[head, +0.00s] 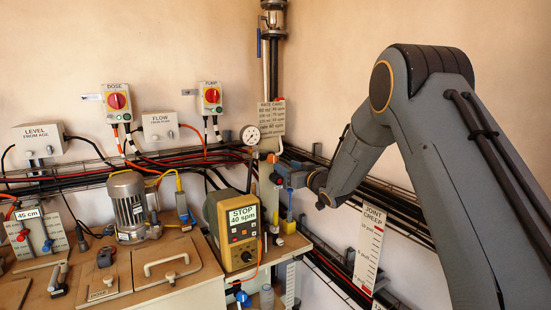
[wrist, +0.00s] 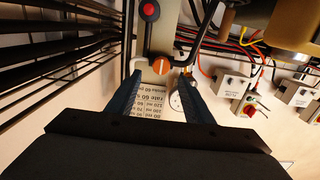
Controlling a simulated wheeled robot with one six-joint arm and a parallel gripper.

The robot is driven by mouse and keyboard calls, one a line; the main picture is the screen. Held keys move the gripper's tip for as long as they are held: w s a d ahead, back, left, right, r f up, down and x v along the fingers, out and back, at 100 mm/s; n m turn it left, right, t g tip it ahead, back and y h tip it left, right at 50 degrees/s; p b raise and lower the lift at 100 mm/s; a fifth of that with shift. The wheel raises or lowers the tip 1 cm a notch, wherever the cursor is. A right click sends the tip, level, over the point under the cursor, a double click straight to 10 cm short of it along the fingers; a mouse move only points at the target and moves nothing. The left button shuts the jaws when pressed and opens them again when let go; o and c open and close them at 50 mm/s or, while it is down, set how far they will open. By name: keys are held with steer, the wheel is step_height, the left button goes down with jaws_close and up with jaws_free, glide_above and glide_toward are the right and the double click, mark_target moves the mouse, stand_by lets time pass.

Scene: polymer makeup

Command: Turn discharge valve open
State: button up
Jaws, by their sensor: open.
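An orange knob (wrist: 160,66) sits on a dark upright pipe fitting in the wrist view, in front of the fingertips; I take it for the discharge valve handle, though no label shows. In the head view an orange part (head: 272,158) shows on the pipe beside my gripper. My gripper (wrist: 161,78) is open, its two blue fingers on either side of the knob's line, with nothing held. Whether they touch the knob I cannot tell. In the head view my gripper (head: 281,168) reaches left to the pipe and partly hides the fitting.
A red round knob (wrist: 149,11) lies beyond the orange one. The rate card (head: 271,117) and a gauge (head: 249,135) are close by. The pump (head: 238,230) reading STOP 40 spm stands below left. Cable racks (head: 400,225) run along the right wall.

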mark_target(273, 159)
steer(key=shift+r+p+x, duration=0.2)
steer(key=shift+p+x, duration=1.05)
steer(key=shift+x, duration=2.7)
steer(key=shift+s+a, duration=0.1)
steer(key=shift+a, duration=0.05)
steer(key=c, duration=1)
